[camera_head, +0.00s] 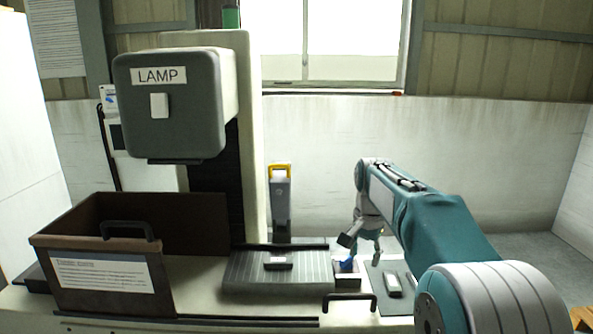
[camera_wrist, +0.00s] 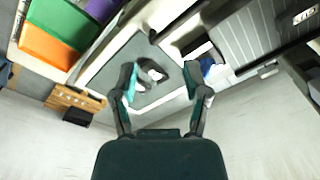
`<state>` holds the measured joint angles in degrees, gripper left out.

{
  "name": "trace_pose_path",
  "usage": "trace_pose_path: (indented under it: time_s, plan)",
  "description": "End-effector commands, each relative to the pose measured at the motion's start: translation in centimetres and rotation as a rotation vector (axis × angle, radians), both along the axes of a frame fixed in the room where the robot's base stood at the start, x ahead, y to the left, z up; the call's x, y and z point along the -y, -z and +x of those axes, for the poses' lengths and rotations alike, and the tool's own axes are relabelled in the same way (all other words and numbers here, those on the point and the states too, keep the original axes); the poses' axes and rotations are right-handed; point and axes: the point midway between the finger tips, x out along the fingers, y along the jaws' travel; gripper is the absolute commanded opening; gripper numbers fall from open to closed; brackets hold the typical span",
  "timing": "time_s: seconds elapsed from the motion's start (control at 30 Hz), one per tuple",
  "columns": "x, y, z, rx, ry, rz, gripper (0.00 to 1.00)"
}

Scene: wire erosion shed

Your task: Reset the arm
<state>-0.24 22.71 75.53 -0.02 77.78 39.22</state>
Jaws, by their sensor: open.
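My teal arm reaches in from the right in the head view, and my gripper (camera_head: 362,256) points down over the bench's right part. In the wrist view my gripper (camera_wrist: 161,74) has its two fingers spread wide, with nothing held between them. A small pale object (camera_head: 393,285) lies on a grey mat (camera_head: 408,277) below and right of the gripper. In the wrist view that object (camera_wrist: 153,74) shows in the gap between the fingers, apart from them. A dark block with a blue piece (camera_head: 347,265) stands close by the left finger; contact cannot be told.
A ribbed plate (camera_head: 240,272) with a dark handle lies left of the gripper. A brown open box (camera_head: 180,208) and a grey lamp housing (camera_head: 207,82) stand further left. A grey-yellow device (camera_head: 281,200) stands behind. Orange (camera_wrist: 45,45) and green bins show in the wrist view.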

Motion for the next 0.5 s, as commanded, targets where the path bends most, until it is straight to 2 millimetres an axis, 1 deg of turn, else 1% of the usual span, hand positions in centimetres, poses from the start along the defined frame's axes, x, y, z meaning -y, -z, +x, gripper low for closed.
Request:
trace_pose_path:
  time_s: [0.03, 0.17, 0.3, 0.47, 0.5]
  plan:
    - [0.0, -0.7, -0.9, 0.013, -0.016, -0.001, 0.60]
    - [0.0, -2.2, -3.6, 0.051, -0.075, -0.007, 0.60]
    - [0.1, -3.8, -7.7, 0.105, -0.159, -0.019, 0.60]
    - [0.1, -4.6, -12.6, 0.166, -0.258, -0.039, 0.60]
    - [0.1, -4.7, -13.8, 0.181, -0.283, -0.045, 0.60]
